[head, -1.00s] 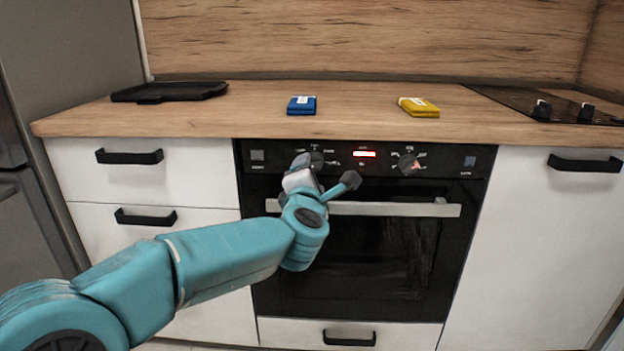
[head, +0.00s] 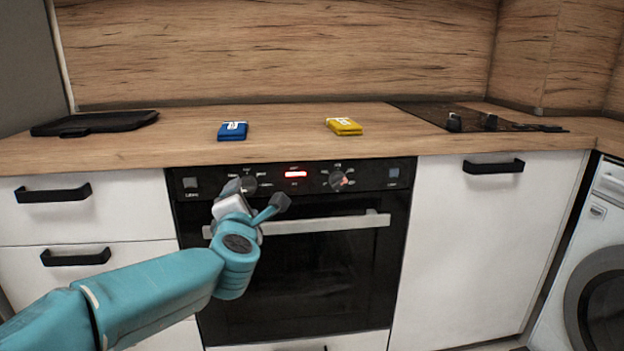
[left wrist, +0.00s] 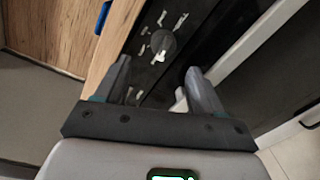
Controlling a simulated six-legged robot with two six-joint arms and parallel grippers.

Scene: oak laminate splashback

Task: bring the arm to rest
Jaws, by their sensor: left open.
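My left arm comes in from the lower left of the head view, and its gripper (head: 257,194) is in front of the oven's control panel, near the left knob. In the left wrist view the two fingers (left wrist: 160,82) stand apart with nothing held between them. The oven knob (left wrist: 163,45) shows beyond the fingers, and a light part of the oven handle is partly hidden behind the right finger. Whether the gripper touches the panel or handle, I cannot tell. My right gripper is in neither view.
The oven (head: 300,255) has a horizontal handle (head: 330,224). On the worktop (head: 290,143) lie a black tray (head: 95,122), a blue packet (head: 232,131) and a yellow packet (head: 344,126). A hob (head: 480,118) is at right. A washing machine (head: 592,265) stands far right.

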